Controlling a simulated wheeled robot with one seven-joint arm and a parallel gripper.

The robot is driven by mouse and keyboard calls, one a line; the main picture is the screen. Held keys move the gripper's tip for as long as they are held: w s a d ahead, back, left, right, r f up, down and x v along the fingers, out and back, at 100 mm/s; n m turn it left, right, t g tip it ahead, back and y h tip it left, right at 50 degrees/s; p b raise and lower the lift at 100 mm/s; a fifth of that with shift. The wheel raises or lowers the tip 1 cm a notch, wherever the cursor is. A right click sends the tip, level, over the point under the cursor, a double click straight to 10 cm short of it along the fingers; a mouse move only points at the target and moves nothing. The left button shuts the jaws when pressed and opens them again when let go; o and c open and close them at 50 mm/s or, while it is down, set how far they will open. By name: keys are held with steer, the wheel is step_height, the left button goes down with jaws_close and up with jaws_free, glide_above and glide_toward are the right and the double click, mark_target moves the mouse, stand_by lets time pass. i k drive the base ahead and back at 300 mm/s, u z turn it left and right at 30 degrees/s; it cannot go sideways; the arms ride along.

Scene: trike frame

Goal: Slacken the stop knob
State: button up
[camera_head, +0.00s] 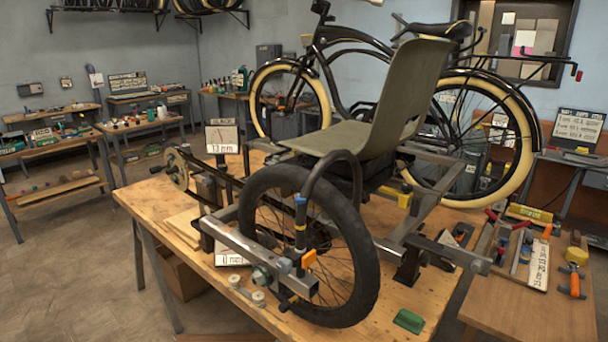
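A trike frame (230,238) of grey square tube, with a seat (378,125) and a black-tyred wheel (366,245), stands on a wooden bench. My gripper is not in view.
The wooden bench (150,210) holds a "13 mm" sign (222,139), a "0 mm" card (231,256) and a green block (408,321). A tool bench (530,310) stands at right, a bicycle (335,35) behind. Floor at left (75,270) is clear.

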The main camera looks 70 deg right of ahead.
mark_target(407, 188)
steer(key=u, duration=0.85)
steer(key=k, duration=2.1)
steer(key=z, duration=0.05)
